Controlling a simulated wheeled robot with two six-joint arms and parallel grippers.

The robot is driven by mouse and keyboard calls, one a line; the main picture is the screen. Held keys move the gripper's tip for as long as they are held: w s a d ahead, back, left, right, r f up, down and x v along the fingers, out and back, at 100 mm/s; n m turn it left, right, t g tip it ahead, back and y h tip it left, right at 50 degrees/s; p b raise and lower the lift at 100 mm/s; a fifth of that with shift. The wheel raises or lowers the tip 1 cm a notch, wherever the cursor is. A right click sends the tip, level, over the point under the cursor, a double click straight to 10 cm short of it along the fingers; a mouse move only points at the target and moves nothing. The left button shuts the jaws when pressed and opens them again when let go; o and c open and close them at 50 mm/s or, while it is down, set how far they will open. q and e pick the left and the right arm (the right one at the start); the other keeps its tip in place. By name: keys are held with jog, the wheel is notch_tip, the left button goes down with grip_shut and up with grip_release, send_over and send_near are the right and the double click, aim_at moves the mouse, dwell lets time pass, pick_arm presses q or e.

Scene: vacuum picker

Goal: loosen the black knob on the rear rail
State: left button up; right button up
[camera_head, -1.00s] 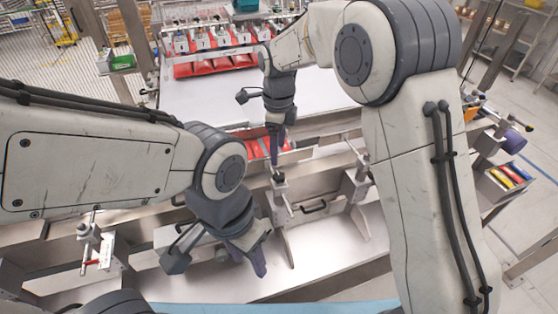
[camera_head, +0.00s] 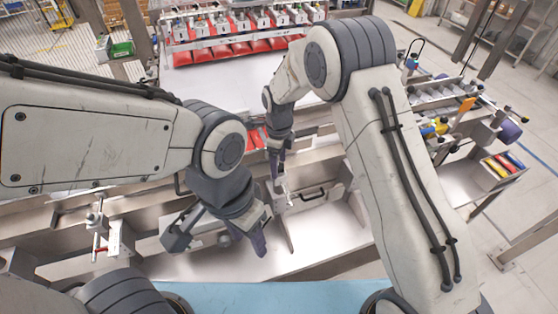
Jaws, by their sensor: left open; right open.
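My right gripper (camera_head: 277,178) is open and points down over the metal rail (camera_head: 310,156) of the frame, near the middle of the view. A small metal post fitting (camera_head: 287,199) stands right at its fingertips. I cannot make out the black knob for certain; the fingers cover the top of this fitting, and I cannot tell whether they touch it. My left gripper (camera_head: 249,238) is open and empty, lower and nearer, over the metal trough in front of the rail. It is apart from the fitting.
Another post fitting (camera_head: 97,222) with a red part stands at the left. A black handle (camera_head: 313,194) sits right of the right gripper. Behind lies a clear pale tabletop (camera_head: 215,92) with red bins (camera_head: 240,47). A side rack (camera_head: 505,165) holds coloured items.

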grip_shut()
